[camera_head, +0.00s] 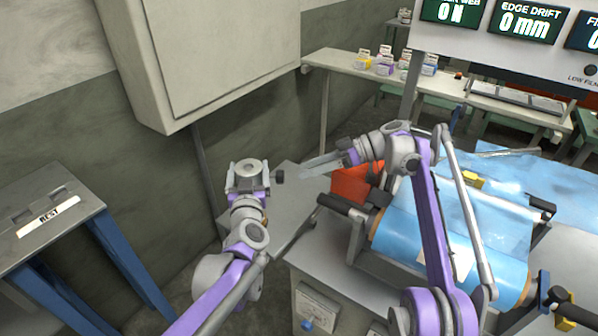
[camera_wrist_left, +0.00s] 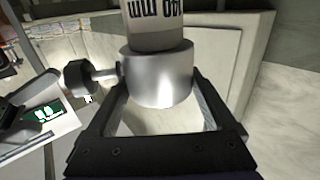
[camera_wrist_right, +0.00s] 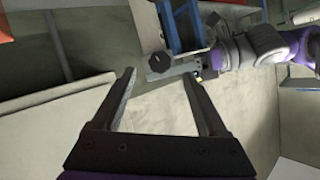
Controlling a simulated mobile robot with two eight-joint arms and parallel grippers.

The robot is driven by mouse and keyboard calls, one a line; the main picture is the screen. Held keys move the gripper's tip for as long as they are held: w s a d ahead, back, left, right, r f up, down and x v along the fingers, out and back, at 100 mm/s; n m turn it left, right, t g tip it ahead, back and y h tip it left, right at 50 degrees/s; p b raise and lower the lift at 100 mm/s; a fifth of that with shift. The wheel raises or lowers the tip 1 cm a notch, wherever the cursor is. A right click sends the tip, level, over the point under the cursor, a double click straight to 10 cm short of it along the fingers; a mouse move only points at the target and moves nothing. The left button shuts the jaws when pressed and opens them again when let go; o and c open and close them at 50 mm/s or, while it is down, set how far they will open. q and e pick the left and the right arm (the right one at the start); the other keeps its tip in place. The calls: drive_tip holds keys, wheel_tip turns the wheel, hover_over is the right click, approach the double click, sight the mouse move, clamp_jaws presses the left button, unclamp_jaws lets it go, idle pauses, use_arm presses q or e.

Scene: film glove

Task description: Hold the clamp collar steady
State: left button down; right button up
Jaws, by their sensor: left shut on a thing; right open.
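The clamp collar (camera_wrist_left: 158,80) is a silver ring with a black knob (camera_wrist_left: 80,77) sticking out on a short screw at its side. My left gripper (camera_head: 249,178) is shut on the collar, one finger on each side. A pale cylinder (camera_wrist_left: 157,14) with dark lettering adjoins the collar in the left wrist view. In the head view the knob (camera_head: 279,176) points right, toward my right gripper (camera_head: 308,168). My right gripper is open and empty, a little apart from the knob. In the right wrist view the knob (camera_wrist_right: 156,66) shows between and beyond the open fingertips.
A machine with a blue film roll (camera_head: 450,240) stands at the right. An orange part (camera_head: 352,184) is close below my right gripper. A table marked REST (camera_head: 50,212) stands at the left. A wall cabinet (camera_head: 215,50) hangs behind. A bench with small boxes is at the back.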

drive_tip(key=shift+d, duration=0.15)
drive_tip(key=n+t, duration=0.3)
approach(284, 176)
drive_tip(key=x, duration=0.9)
drive_tip(key=shift+f, duration=0.2)
drive_tip(key=shift+w, duration=0.15)
drive_tip(key=shift+c, duration=0.3)
clamp_jaws()
